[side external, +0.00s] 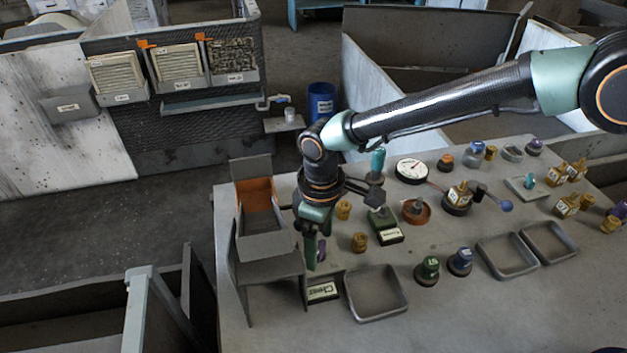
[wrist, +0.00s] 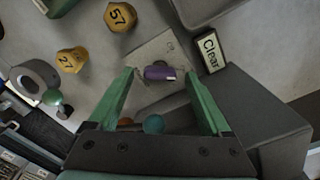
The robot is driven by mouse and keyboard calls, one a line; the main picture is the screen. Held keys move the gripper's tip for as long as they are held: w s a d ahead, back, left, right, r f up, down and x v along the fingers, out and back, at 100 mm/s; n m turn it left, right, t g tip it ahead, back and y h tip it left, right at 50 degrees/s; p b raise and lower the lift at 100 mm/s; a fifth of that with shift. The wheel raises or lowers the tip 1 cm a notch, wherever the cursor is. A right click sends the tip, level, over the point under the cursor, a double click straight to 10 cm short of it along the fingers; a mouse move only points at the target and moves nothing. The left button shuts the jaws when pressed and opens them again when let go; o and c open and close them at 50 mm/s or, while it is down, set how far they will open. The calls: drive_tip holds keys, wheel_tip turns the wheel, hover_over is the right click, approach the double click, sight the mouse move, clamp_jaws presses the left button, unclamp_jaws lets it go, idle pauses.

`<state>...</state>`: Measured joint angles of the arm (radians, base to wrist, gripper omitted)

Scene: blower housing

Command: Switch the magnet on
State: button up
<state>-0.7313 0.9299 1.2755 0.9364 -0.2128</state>
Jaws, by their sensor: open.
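No part is clearly labelled as a magnet, so I cannot tell for certain which one it is. My gripper (side external: 313,255) points down over the left end of the table, and in the wrist view its green fingers (wrist: 160,76) are open. A purple cylinder-like knob (wrist: 158,73) on a pale plate (wrist: 150,52) shows between the fingertips; I cannot tell if they touch it. In the side view the knob (side external: 321,246) is mostly hidden by a finger. A teal ball (wrist: 153,124) shows nearer the palm.
A "Clear" sign (side external: 322,291) stands beside the plate, near a grey shelf-like box (side external: 270,255). An empty tray (side external: 376,293) lies to the right.

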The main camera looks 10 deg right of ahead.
sight(320, 246)
wheel_tip(320, 246, up, 12)
idle(0.5)
